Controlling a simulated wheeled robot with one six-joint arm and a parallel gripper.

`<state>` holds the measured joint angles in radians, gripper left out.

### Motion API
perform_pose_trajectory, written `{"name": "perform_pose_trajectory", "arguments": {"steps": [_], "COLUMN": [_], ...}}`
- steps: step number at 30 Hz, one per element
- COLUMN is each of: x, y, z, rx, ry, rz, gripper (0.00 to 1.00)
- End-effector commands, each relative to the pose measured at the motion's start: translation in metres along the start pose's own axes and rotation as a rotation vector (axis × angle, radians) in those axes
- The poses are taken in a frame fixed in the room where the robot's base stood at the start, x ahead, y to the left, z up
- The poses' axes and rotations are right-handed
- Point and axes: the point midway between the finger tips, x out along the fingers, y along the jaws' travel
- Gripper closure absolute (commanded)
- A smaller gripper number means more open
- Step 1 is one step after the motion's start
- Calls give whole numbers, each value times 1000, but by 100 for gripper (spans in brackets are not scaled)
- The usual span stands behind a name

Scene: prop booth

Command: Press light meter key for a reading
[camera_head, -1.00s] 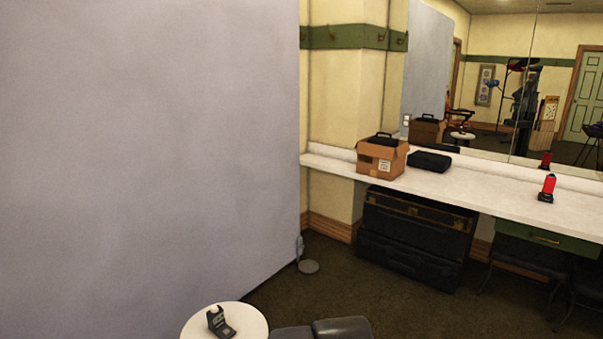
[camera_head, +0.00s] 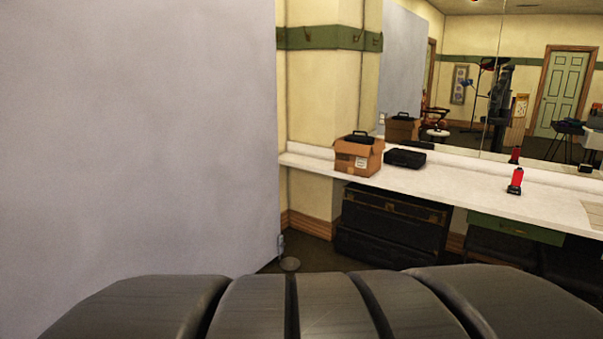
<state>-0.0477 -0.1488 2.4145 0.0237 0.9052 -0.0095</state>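The light meter does not show at this moment. The white round table that held a small dark device with a pale dome, which looks like the light meter, is also out of direct sight. A broad dark grey ribbed shape, which looks like my own arm, fills the bottom of the head view and covers that area. A small white round top shows in the mirror (camera_head: 437,133), too small to tell what is on it. My gripper is not in view, so its state and its distance from the meter cannot be seen.
A large pale grey panel (camera_head: 140,140) fills the left. A white counter (camera_head: 440,190) runs along the mirror wall. It bears an open cardboard box (camera_head: 360,158), a black case (camera_head: 405,158) and a red device (camera_head: 515,182). Dark trunks (camera_head: 392,220) stand underneath.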

Motion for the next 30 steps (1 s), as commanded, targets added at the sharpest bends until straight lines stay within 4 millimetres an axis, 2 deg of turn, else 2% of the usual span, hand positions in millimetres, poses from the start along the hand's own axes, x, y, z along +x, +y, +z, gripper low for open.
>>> {"name": "perform_pose_trajectory", "arguments": {"steps": [3,18,30], "x": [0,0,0], "y": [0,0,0], "z": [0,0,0], "rx": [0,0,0], "ry": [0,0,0], "rz": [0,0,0], "gripper": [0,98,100]}}
